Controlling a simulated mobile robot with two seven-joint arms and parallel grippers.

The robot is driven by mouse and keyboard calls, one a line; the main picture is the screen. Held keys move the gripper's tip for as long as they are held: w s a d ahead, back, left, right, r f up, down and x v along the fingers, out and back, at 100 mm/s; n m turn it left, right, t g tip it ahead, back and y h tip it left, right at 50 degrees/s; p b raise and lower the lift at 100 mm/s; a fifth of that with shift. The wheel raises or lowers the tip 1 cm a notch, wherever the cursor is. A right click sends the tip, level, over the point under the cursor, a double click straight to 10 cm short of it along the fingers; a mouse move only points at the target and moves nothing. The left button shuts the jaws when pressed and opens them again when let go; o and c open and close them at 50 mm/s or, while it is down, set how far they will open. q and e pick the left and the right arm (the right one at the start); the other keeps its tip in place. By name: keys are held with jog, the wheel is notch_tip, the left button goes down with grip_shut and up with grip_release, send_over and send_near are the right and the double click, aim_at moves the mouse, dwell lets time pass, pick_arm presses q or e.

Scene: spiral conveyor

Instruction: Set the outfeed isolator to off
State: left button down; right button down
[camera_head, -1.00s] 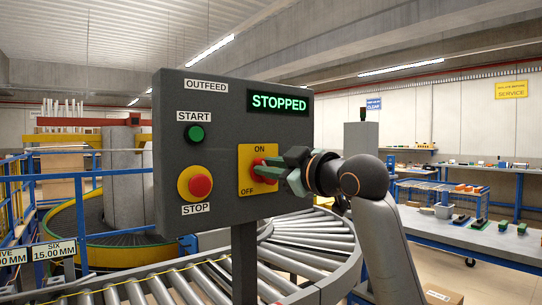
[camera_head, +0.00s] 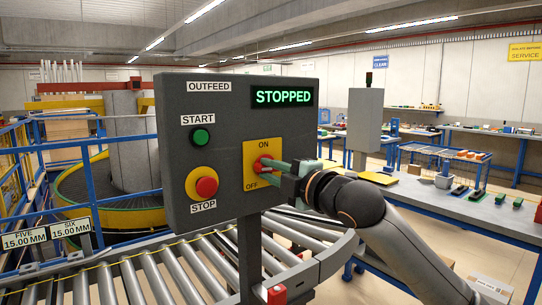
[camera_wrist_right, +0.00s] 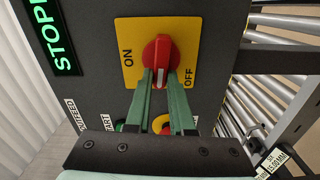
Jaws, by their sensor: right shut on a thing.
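The outfeed isolator is a red rotary knob (camera_head: 262,163) on a yellow plate (camera_head: 250,181) marked ON at the top and OFF at the bottom. It sits on the right of the dark control box (camera_head: 226,104). In the right wrist view the knob (camera_wrist_right: 157,52) lies crosswise between ON, at left there, and OFF, at right. Its white mark is at the end nearest my fingers. My right gripper (camera_wrist_right: 160,80) is shut on the knob, with green fingers on either side of its grip. My left gripper is not in view.
The box has a green START button (camera_head: 201,137), a red STOP button (camera_head: 206,187) and a display (camera_head: 283,97) reading STOPPED. A roller conveyor (camera_head: 200,265) passes below and behind it. A workbench (camera_head: 480,210) stands at right.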

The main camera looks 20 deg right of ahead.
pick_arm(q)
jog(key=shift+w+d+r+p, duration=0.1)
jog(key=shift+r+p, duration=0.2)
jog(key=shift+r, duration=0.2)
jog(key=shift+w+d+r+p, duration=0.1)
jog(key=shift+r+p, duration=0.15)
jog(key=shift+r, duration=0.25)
pick_arm(e)
jog(key=shift+f+n, duration=0.15)
jog(key=shift+n, duration=0.55)
jog(key=c, duration=0.8)
grip_release()
pick_arm(q)
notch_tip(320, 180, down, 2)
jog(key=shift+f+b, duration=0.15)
jog(key=shift+b, duration=1)
pick_arm(e)
jog(key=v, duration=1.2)
jog(key=shift+s, duration=0.25)
